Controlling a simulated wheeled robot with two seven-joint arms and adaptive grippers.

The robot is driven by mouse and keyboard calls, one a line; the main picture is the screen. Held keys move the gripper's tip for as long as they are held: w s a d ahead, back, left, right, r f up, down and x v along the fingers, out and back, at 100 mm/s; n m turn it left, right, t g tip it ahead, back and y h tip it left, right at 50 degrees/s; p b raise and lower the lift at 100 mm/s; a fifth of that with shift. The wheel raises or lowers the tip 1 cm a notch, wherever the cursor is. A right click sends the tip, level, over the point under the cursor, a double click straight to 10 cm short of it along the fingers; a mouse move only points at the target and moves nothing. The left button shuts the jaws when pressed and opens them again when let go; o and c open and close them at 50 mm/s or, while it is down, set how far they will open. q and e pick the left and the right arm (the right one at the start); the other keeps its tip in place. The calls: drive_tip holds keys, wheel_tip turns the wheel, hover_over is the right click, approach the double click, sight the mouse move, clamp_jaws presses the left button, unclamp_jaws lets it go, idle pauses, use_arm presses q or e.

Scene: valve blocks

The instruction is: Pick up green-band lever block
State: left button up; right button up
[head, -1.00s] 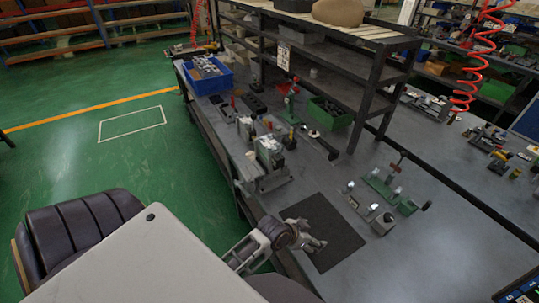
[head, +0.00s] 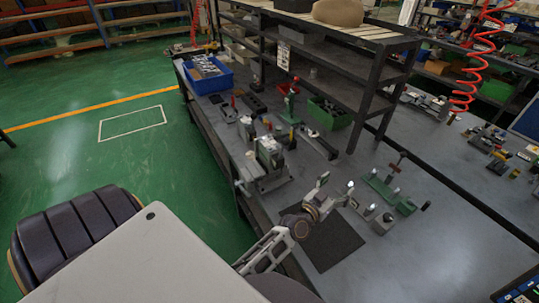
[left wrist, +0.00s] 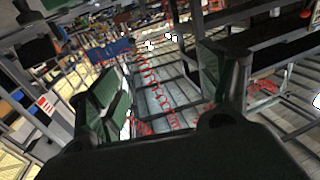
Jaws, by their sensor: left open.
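Small grey blocks (head: 382,222) with levers or knobs stand on the bench just right of the dark mat. They are too small to tell which one bears a green band. My left gripper (head: 335,188) is above the mat's far edge, left of and close to these blocks, with its fingers apart. In the left wrist view my gripper (left wrist: 165,95) is open, with no block between its fingers; the camera faces shelving and red coiled hoses. My right gripper is not in view.
The dark mat (head: 333,250) is bare. A green-based clamp fixture (head: 381,187) with a red handle stands behind the blocks. A grey machine vise (head: 268,160) is at the left bench edge. A black shelf rack (head: 340,85), blue bin (head: 208,78) and green bin (head: 328,113) stand farther back.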

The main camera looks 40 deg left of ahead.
use_arm(q)
drive_tip(key=w+a+r+n+y, duration=0.2)
drive_tip(key=a+r+n+y, duration=0.2)
drive_tip(key=a+n+y, duration=0.7)
drive_tip(key=s+a+f+n+g+y, duration=0.4)
drive_tip(key=g+y, duration=0.4)
drive_tip(key=g, duration=0.2)
wheel_tip(320, 180, down, 2)
drive_tip(key=shift+s+a+f+g+p, duration=0.1)
drive_tip(key=shift+s+a+g+p, duration=0.3)
drive_tip(key=shift+s+a, duration=0.55)
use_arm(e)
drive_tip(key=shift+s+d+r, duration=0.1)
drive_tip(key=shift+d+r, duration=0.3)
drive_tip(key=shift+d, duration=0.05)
